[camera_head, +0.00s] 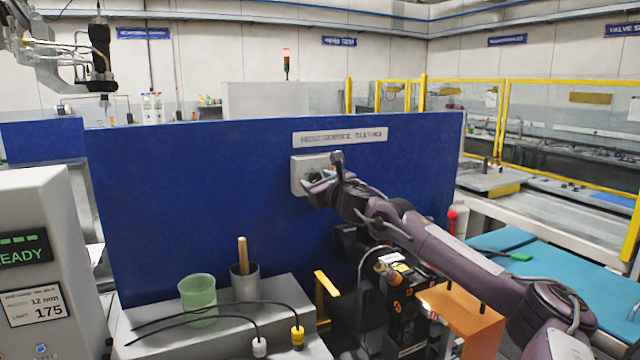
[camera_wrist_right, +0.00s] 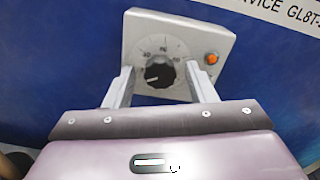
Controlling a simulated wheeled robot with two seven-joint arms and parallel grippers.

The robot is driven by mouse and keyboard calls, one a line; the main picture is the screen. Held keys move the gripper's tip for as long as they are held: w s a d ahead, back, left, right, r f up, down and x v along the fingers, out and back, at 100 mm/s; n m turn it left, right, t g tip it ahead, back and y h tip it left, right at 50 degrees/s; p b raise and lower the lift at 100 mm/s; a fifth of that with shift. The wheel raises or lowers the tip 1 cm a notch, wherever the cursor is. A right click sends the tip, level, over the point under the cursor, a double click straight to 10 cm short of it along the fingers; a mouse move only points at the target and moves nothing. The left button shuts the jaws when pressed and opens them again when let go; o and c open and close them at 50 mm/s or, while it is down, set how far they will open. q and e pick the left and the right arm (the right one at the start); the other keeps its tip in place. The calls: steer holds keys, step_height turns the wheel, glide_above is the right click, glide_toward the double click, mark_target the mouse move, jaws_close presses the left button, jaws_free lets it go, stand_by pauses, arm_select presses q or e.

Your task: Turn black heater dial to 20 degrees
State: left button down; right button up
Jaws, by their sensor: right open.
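The black heater dial (camera_wrist_right: 159,73) sits on a light grey control box (camera_wrist_right: 205,40) with a printed scale and an orange lamp (camera_wrist_right: 211,58). Its white pointer mark points to the lower left; the exact degree it marks is too small to read. In the head view the control box (camera_head: 297,176) is fixed to a blue panel, with the dial partly hidden by my gripper. My right gripper (camera_head: 318,181) is open at the box. In the right wrist view its two fingers (camera_wrist_right: 160,75) stand on either side of the dial, with gaps. My left gripper is out of view.
The blue panel (camera_head: 190,200) stands behind a grey bench (camera_head: 280,310) holding a green cup (camera_head: 198,297), a metal cup (camera_head: 245,283) with a wooden handle, and black cables. Dark machinery (camera_head: 395,290) and an orange block (camera_head: 465,315) lie below my right arm.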

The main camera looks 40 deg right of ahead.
steer(key=b+v, duration=0.4)
steer(key=v, duration=0.3)
steer(key=shift+s, duration=0.35)
steer(key=shift+a, duration=0.1)
